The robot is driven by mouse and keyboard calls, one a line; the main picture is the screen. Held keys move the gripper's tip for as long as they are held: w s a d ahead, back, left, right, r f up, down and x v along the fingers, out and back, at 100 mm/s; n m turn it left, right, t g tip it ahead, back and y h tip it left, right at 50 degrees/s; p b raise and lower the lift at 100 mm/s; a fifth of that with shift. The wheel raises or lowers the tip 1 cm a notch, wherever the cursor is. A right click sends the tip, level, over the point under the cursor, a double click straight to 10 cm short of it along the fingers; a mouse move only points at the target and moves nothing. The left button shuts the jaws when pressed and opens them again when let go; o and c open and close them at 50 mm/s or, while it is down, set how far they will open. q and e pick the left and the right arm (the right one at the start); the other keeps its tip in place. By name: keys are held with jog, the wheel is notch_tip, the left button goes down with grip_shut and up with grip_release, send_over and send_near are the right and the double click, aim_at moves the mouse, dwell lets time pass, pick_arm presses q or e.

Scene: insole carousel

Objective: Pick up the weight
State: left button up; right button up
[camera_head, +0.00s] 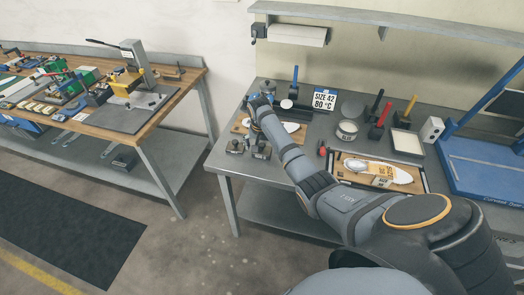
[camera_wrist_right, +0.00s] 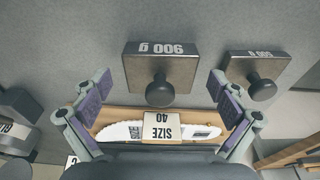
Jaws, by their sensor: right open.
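In the right wrist view a dark block weight marked 900 g (camera_wrist_right: 160,72) with a round black knob stands just beyond my fingertips. A second weight with a knob (camera_wrist_right: 262,72) stands to its right; its label is hard to read. In the head view small dark weights (camera_head: 235,146) stand near the bench's front left edge. My right gripper (camera_head: 258,108) reaches to the bench's left end, behind these weights. In the wrist view my right gripper (camera_wrist_right: 160,98) is open and empty, its fingers spread over a wooden board. My left gripper is not in view.
The wooden board (camera_wrist_right: 115,116) bears a white insole (camera_wrist_right: 120,131) and a SIZE 40 block (camera_wrist_right: 162,126). On the grey bench (camera_head: 300,141) stand a SIZE 42 80 °C sign (camera_head: 324,98), a tin (camera_head: 347,130) and another insole board (camera_head: 421,174). Clear floor separates it from the wooden-topped bench (camera_head: 168,96).

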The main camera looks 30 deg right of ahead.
aim_at(262, 144)
jog(key=c, duration=1.9)
jog(key=shift+w, duration=0.1)
jog(key=shift+r, duration=0.1)
jog(key=shift+r, duration=0.4)
notch_tip(262, 144, up, 2)
jog(key=shift+r, duration=0.1)
jog(key=shift+s+d+r, duration=0.35)
jog(key=shift+s+r, duration=1.3)
jog(key=shift+s, duration=0.65)
jog(key=shift+s+d+r, duration=0.3)
jog(key=shift+s+r, duration=1.3)
jog(key=shift+s, duration=0.75)
jog(key=shift+s+d+r, duration=0.35)
jog(key=shift+s+r, duration=1.3)
jog(key=shift+s, duration=0.65)
